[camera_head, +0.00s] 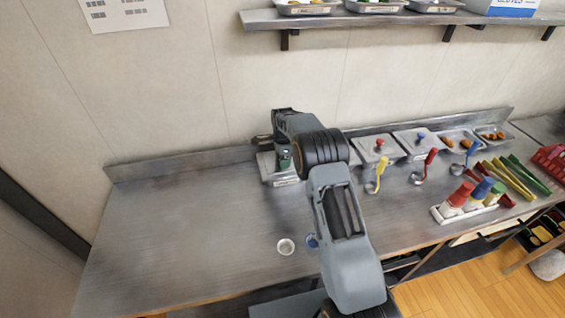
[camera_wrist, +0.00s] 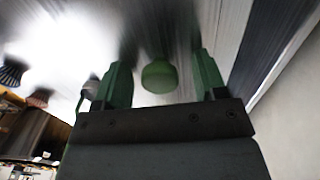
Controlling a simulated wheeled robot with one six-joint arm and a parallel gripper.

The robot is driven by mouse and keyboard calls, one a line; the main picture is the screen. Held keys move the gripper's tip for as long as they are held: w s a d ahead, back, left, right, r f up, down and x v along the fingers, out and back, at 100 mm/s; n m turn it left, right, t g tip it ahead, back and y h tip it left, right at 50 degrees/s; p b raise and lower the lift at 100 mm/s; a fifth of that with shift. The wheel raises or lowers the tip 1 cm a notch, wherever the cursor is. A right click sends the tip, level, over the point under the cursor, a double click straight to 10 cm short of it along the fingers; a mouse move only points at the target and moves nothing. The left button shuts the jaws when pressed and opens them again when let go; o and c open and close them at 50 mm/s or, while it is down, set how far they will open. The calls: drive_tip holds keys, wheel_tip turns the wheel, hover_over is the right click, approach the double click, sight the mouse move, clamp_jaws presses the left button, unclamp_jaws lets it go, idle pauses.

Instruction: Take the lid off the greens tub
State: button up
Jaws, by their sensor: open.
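The greens tub (camera_head: 284,182) stands at the left end of the row of metal tubs, against the back of the counter. My arm and gripper (camera_head: 284,158) hide most of it in the head view. In the wrist view a round green knob (camera_wrist: 159,77) shows between the two green fingers of my gripper (camera_wrist: 160,62). The fingers are open, with a gap on each side of the knob. The lid surface around the knob is blurred, and its edges cannot be made out.
To the right stand lidded tubs with a red knob (camera_head: 379,143) and a blue knob (camera_head: 421,136), then open food trays (camera_head: 459,134). Yellow (camera_head: 373,187) and red (camera_head: 427,160) ladles lie in front. The counter's left side is clear.

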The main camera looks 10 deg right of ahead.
drive_tip(key=c, duration=1.1)
drive_tip(key=shift+o, duration=0.2)
